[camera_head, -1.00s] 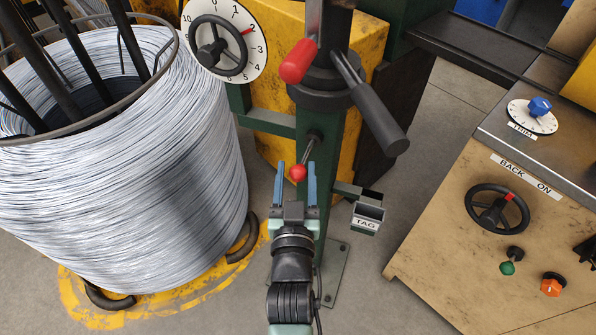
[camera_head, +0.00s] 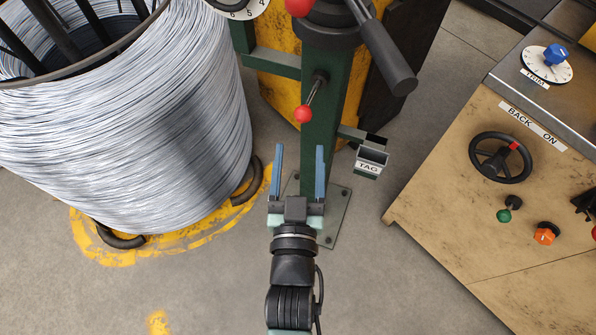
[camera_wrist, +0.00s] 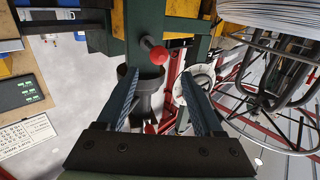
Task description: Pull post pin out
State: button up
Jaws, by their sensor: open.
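The post pin (camera_head: 303,112) has a red ball end on a short metal rod that sticks out of a dark collar on the green post (camera_head: 328,140). It also shows in the wrist view (camera_wrist: 158,54), beyond and between the fingertips. My gripper (camera_head: 299,148) is open and empty, with its blue fingers pointing up at the post. In the head view the red ball is above the fingertips in the picture, and no contact shows. A second red ball (camera_wrist: 150,130) shows lower between the fingers in the wrist view; I cannot tell what it belongs to.
A large wire coil (camera_head: 170,130) stands left on a yellow floor ring. A small TAG holder (camera_head: 370,164) juts from the post's right side. A black-handled lever (camera_head: 385,50) is above. A tan control cabinet (camera_head: 450,210) stands right. Floor between post and cabinet is clear.

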jog(key=shift+s, duration=1.75)
